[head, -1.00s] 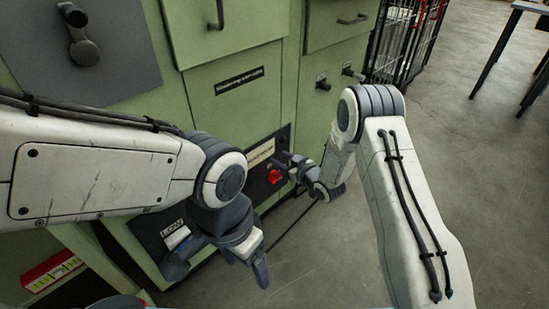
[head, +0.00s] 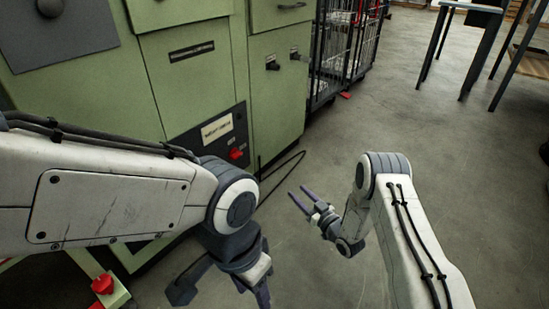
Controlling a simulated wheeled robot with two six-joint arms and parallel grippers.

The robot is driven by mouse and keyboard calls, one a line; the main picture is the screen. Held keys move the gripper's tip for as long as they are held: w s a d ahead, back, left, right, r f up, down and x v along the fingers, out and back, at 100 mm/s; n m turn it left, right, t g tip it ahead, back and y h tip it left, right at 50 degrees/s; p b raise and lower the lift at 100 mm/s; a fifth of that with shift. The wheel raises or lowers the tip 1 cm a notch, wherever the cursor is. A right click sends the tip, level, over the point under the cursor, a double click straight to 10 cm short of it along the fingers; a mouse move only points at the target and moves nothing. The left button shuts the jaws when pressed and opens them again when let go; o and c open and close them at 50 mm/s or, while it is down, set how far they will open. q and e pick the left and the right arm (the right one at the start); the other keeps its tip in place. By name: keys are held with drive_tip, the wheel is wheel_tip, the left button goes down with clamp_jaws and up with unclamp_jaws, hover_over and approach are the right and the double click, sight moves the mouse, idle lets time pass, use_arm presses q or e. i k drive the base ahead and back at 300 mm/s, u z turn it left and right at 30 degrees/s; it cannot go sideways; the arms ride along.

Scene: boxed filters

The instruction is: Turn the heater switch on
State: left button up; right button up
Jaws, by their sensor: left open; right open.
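A red switch (head: 236,154) sits on a black panel (head: 240,118) low on the green cabinet, below a pale label whose text I cannot read. I take it for the heater switch; its setting is too small to tell. My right gripper (head: 298,193) is open and empty, over the floor to the right of the switch and apart from it. My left gripper (head: 222,293) is open and empty, low in front of the cabinet, its fingers spread. My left forearm hides part of the cabinet's lower front.
The green cabinet (head: 95,92) fills the left side. A black cable (head: 284,174) lies on the floor by its corner. Another red part (head: 103,284) shows at lower left. A black wire cage (head: 345,45) stands behind.

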sight(234, 153)
drive_tip(key=z, duration=1.3)
drive_tip(key=i, duration=0.7)
drive_tip(key=u, duration=1.95)
